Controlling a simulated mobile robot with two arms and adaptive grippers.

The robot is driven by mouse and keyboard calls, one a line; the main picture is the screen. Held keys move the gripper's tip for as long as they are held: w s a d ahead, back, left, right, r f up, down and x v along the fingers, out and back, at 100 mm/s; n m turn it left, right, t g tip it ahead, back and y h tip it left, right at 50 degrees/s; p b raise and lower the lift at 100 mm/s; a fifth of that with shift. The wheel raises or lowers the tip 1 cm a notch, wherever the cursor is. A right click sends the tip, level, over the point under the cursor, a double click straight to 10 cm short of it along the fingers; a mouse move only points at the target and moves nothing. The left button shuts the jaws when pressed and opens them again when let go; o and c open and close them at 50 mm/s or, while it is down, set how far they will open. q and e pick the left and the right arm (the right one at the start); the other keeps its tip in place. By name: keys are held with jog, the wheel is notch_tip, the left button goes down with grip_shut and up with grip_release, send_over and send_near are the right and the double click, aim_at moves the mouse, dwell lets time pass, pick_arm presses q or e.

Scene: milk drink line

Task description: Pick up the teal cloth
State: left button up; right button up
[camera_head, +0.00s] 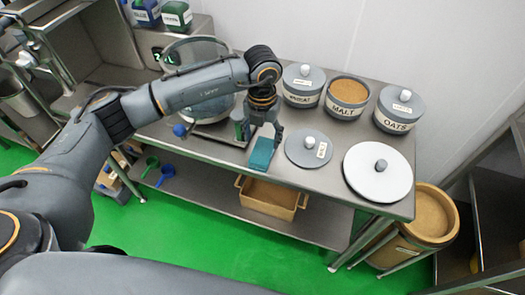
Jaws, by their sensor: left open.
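The teal cloth (262,154) lies as a small folded block near the front edge of the steel table (215,150). My left gripper (259,137) points down at the cloth's back end, with its fingers apart. The picture does not show clearly whether the fingers touch the cloth. The gripper partly covers the cloth's far end. My right gripper is out of view.
A grey lid (301,150) lies just right of the cloth, and a larger white lid (365,184) lies farther right. Behind stand the open MALT canister (347,112), the OATS canister (386,122) and another lidded canister (296,98). A glass bowl (185,55) is behind my left arm.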

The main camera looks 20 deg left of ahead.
aim_at(263, 150)
pick_arm(q)
jog(key=shift+f+p, duration=0.3)
jog(key=shift+f, duration=0.15)
notch_tip(263, 150, down, 4)
jog(key=shift+s+d+r+p, duration=0.1)
jog(key=shift+r+p, duration=0.1)
jog(key=shift+p, duration=0.45)
jog(key=shift+f, duration=0.35)
jog(key=c, duration=0.8)
jog(key=shift+c, duration=0.2)
jog(key=shift+r, duration=0.1)
